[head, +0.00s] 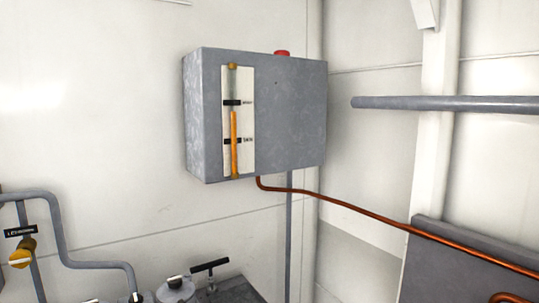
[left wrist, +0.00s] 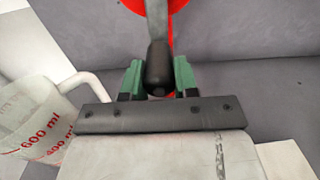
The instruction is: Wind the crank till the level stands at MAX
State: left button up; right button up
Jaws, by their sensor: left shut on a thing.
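The grey tank (head: 270,115) hangs on the white wall in the head view. Its sight gauge (head: 238,120) has a white back plate and an orange column (head: 234,140). The column's top stands just below the upper black mark (head: 232,102) and above the lower black mark (head: 232,140). The lettering beside the marks is too small to read surely. In the left wrist view my left gripper (left wrist: 158,72) has its green fingers shut around the crank's black handle (left wrist: 157,64). A grey crank arm and a red part (left wrist: 180,6) show behind it. My right gripper is in neither view.
A clear jug (left wrist: 35,125) with red 600 ml markings stands left of the gripper in the left wrist view. A copper pipe (head: 345,204) runs right from under the tank. Grey pipework (head: 60,235) and a yellow valve (head: 22,252) are at lower left.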

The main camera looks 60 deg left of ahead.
pick_arm(q)
jog(key=shift+w+r, duration=0.15)
jog(key=shift+r, duration=0.25)
dwell(0.3)
